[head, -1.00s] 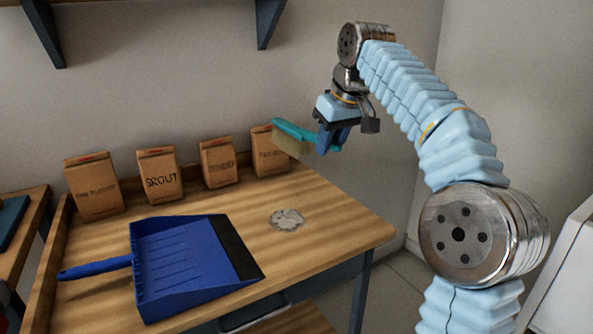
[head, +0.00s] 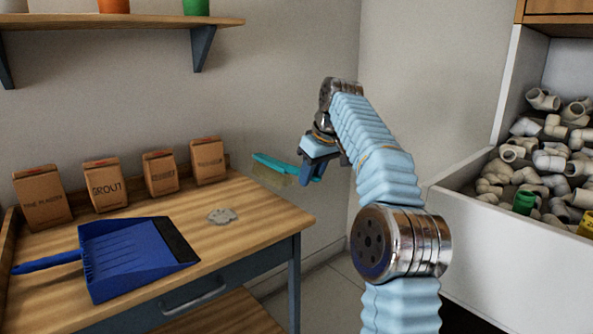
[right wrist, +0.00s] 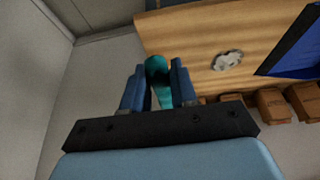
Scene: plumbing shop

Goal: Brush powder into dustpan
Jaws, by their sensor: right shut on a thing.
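A blue dustpan (head: 132,258) lies on the wooden workbench (head: 258,207), its handle to the left and its dark lip facing right. A small grey-white powder pile (head: 222,216) lies on the bench to the right of the dustpan, apart from its lip; it also shows in the right wrist view (right wrist: 228,60). My right gripper (head: 310,172) is shut on the teal handle of a brush (head: 277,165). The brush is held in the air near the bench's right end, pale bristles downward and to the left. The right wrist view shows the teal handle (right wrist: 157,72) between the fingers. My left gripper is not in view.
Several brown paper bags (head: 103,184) stand along the back of the bench. A shelf (head: 120,23) with pots hangs above. A white bin (head: 500,235) of pipe fittings stands at the right. The bench around the powder is clear.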

